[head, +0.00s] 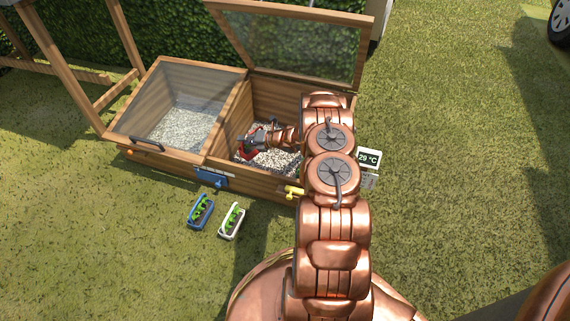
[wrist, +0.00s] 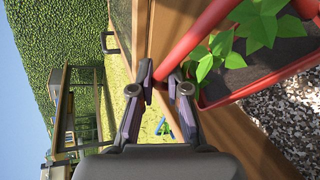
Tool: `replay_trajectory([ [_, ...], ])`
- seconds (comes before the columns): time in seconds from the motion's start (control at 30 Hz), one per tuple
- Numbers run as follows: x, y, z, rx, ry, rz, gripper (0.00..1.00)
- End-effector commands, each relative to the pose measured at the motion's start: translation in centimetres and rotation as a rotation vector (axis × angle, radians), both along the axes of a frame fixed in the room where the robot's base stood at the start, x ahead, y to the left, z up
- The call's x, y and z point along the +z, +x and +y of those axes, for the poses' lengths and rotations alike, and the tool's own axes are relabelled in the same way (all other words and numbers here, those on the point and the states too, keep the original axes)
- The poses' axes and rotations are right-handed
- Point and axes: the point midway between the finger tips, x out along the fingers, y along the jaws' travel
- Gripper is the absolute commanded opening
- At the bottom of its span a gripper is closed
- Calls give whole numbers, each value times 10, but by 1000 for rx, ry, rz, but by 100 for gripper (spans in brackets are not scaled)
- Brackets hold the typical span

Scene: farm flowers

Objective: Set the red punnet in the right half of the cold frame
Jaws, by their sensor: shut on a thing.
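The wooden cold frame (head: 255,186) stands on the grass with two halves. Its left half is covered by a shut glass lid (head: 180,100). The lid of the right half (head: 295,45) is raised, and that half has a pale gravel floor (head: 285,160). My gripper (head: 256,140) reaches into the right half. In the wrist view my gripper (wrist: 160,82) is shut on the handle of the red punnet (wrist: 285,72), which holds a green leafy plant. The punnet (head: 247,152) is low over the gravel, near the middle divider; I cannot tell whether it touches. My arm hides the right part.
A blue punnet (head: 201,212) and a white punnet (head: 232,221) with green plants stand on the grass in front. A yellow tap (head: 294,192) sticks out at the front. Open grass lies to the right.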

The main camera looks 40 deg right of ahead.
Motion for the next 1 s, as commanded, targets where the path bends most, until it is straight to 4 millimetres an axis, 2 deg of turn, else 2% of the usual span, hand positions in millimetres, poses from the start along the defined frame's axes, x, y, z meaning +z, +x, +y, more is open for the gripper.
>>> replay_trajectory([
  [0.03,-11,-5,-1,2,3,3,0],
  [0.1,-19,-10,-3,6,2,1,0],
  [0.3,-34,-15,-5,12,1,-1,0],
  [0.47,-52,-16,-5,13,1,0,0],
  [0.7,-91,-16,-4,12,2,2,0],
  [0.87,-100,-15,-5,12,1,-1,0],
  [1.0,-116,-16,-5,11,1,-1,0],
])
